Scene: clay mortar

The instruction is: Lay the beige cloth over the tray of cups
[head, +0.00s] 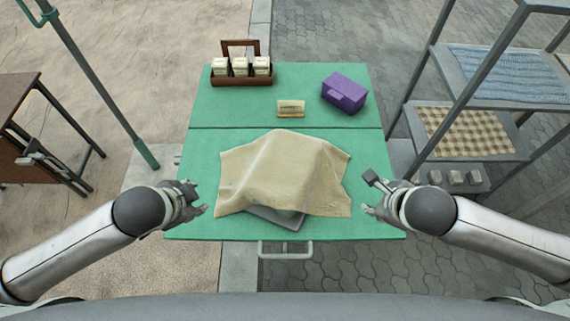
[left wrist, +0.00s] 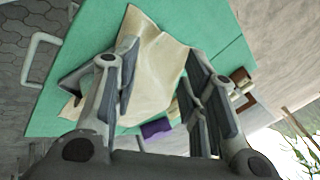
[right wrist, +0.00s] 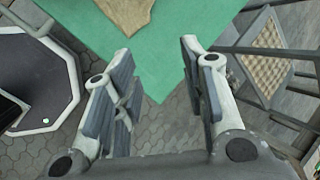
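The beige cloth (head: 285,170) lies draped over the tray on the green table, raised in peaks by what is beneath it. Only the tray's grey front edge (head: 277,217) shows below the cloth; the cups are hidden. My left gripper (head: 199,200) is open and empty, just left of the cloth and apart from it. In the left wrist view the cloth (left wrist: 155,65) shows beyond the open fingers. My right gripper (head: 369,194) is open and empty, just right of the cloth. The cloth's corner (right wrist: 128,12) shows at the top of the right wrist view.
On the green table (head: 220,118), a brown wooden caddy (head: 242,80) with cream packets, a small cream card in a stand (head: 290,108) and a purple box (head: 344,93) stand at the back. A metal shelf rack (head: 470,105) stands right; a brown table (head: 30,120) stands left.

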